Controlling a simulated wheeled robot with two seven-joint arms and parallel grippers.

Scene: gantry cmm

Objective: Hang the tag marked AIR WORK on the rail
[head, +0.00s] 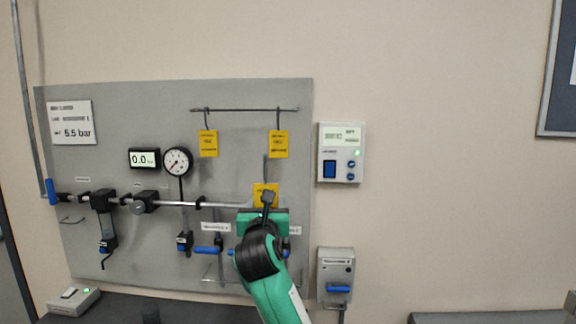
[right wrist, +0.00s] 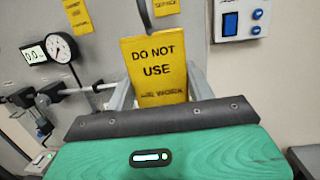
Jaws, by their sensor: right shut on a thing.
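My right gripper (head: 266,207) is shut on a yellow tag (head: 262,188) in front of the grey panel. In the right wrist view the tag (right wrist: 156,66) reads DO NOT USE, with a lower line that looks like AIR WORK. It stands upright between the fingers, its grey hook (right wrist: 146,14) rising from its top and running out of that picture. The metal rail (head: 240,109) runs across the upper right of the panel, above the held tag in the head view. The left gripper is not in view.
Two yellow tags hang from the rail, one near its left end (head: 208,144) and one towards its right end (head: 278,144); the rail between them is bare. A gauge (head: 177,161), pipe and blue-handled valves sit lower left. A control box (head: 341,153) is right of the panel.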

